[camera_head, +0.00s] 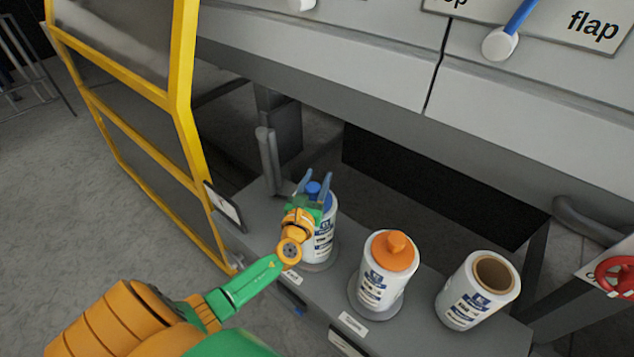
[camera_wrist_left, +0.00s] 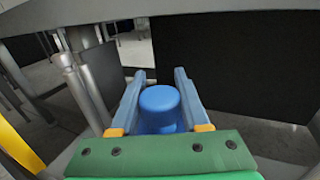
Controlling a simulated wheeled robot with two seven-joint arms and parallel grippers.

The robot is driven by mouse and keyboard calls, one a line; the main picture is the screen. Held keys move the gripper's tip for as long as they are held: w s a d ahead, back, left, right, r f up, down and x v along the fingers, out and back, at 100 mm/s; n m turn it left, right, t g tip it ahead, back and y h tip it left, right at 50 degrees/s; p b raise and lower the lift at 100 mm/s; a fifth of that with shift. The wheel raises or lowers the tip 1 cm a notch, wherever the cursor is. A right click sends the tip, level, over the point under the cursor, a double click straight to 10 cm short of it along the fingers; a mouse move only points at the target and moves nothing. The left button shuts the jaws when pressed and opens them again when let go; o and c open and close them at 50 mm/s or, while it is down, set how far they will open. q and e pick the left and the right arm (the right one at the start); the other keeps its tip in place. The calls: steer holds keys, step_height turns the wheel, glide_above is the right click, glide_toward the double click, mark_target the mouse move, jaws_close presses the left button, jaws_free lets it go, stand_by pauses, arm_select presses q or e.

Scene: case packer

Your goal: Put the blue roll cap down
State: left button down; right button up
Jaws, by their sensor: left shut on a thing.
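The blue roll cap (camera_head: 313,188) is at the top of the left white roll (camera_head: 325,238) in the head view. In the left wrist view the cap (camera_wrist_left: 160,108) stands upright between the two blue fingers. My left gripper (camera_head: 314,184) is shut on the cap, one finger on each side. The cap's lower part and its contact with the roll are hidden by the gripper. My right gripper is not in view.
A white roll with an orange cap (camera_head: 395,252) stands in the middle of the grey shelf (camera_head: 420,335). An uncapped roll (camera_head: 478,290) stands at the right. A yellow guard frame (camera_head: 182,100) rises at the left. The grey machine front (camera_head: 330,75) overhangs behind.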

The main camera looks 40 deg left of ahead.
arm_select(q)
steer(key=shift+f, duration=0.15)
steer(key=shift+c, duration=2)
jaws_free()
steer(key=shift+r, duration=0.2)
steer(key=v, duration=1.2)
